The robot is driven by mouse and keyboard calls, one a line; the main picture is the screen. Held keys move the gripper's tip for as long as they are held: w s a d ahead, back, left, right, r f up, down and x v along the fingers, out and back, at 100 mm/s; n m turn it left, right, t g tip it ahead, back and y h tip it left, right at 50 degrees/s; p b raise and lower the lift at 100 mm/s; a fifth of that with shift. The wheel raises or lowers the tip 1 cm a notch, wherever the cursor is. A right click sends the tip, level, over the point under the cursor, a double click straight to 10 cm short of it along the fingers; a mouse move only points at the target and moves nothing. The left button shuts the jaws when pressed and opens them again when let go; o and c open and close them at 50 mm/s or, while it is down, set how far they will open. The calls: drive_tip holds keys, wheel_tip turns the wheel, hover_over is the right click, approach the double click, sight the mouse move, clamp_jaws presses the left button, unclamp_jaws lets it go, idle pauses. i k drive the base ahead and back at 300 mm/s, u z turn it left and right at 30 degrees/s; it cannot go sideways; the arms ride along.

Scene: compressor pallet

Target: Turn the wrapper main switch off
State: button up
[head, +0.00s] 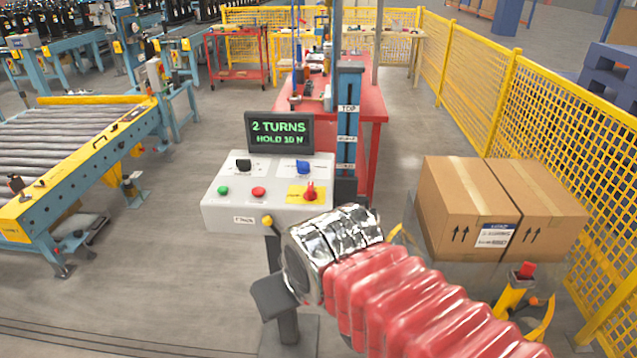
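The control panel (240,212) is a light grey sloped box on a post, at the middle of the head view. A red rotary switch (310,190) on a yellow plate (296,194) sits at its lower right; it looks like the main switch. Its handle seems to point up in the picture. My arm ends in a silver foil cuff behind a red ribbed sleeve, in front of and below the panel. The fingers of my gripper (330,240) cannot be made out clearly, so its opening is unclear. The cuff appears apart from the switch.
The panel also carries a black knob (243,165), a blue knob (303,166), a green button (223,190) and a red button (258,191). A display (280,133) reads "2 TURNS HOLD 10 N". Cartons (465,205) stand right, a roller conveyor (70,140) left.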

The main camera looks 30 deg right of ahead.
sight(309, 195)
drive_tip(key=u, duration=0.05)
drive_tip(key=i, duration=1)
drive_tip(key=z, duration=0.05)
